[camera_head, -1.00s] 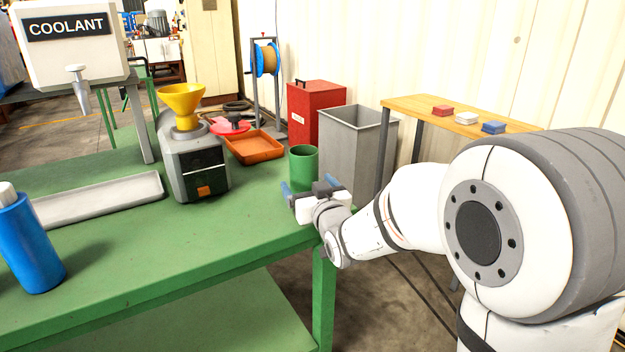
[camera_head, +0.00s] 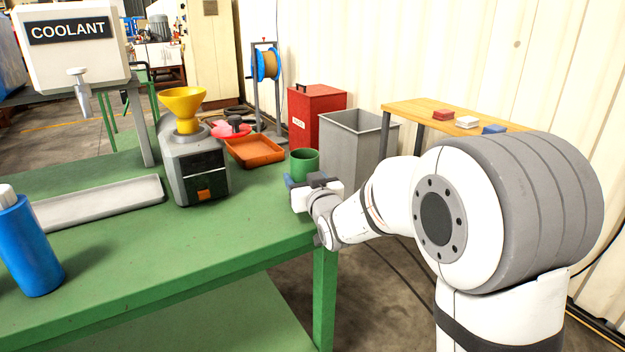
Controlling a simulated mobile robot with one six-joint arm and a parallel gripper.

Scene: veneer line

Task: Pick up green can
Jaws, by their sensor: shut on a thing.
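The green can (camera_head: 305,162) stands upright near the right end of the green workbench, open at the top. My gripper (camera_head: 303,183) is at the can's near side, low against it, and is shut on it. The gripper body and a blue fingertip hide the can's lower part. Only the can's upper part and rim show. I cannot tell whether its base touches the bench.
On the green workbench (camera_head: 140,250) stand a grey machine with a yellow funnel (camera_head: 183,108), an orange tray (camera_head: 255,151), a pale tray (camera_head: 100,202) and a blue bottle (camera_head: 28,250). A grey bin (camera_head: 352,140) and red cabinet (camera_head: 315,108) stand beyond the bench.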

